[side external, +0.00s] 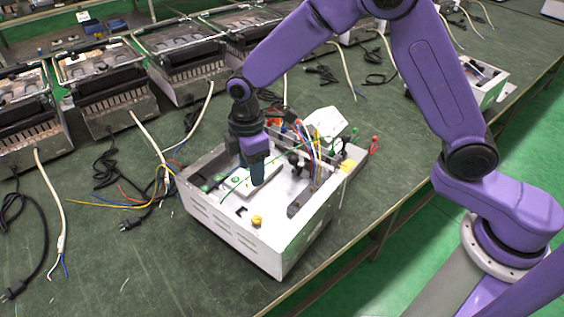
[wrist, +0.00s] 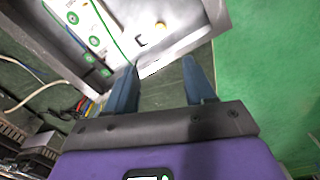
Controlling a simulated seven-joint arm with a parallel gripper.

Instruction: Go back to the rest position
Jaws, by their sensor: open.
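My gripper (side external: 257,170) points down over the open white metal box (side external: 268,253) in the side view. In the wrist view my gripper (wrist: 160,82) shows two blue-grey fingers standing apart with nothing between them. The box (wrist: 185,25) also shows there, with its edge just beyond the fingertips. Inside the box is a white panel (wrist: 92,30) with green round marks and a green wire. Whether the fingertips touch anything in the box cannot be told from the side view.
Coloured wires and a white connector piece (side external: 325,122) rise at the box's back right. A yellow knob (side external: 257,221) sits at its front. Several metal heater units (side external: 108,85) line the bench at left, with loose cables (side external: 60,220) before them. Green floor (side external: 490,200) lies beyond the bench edge.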

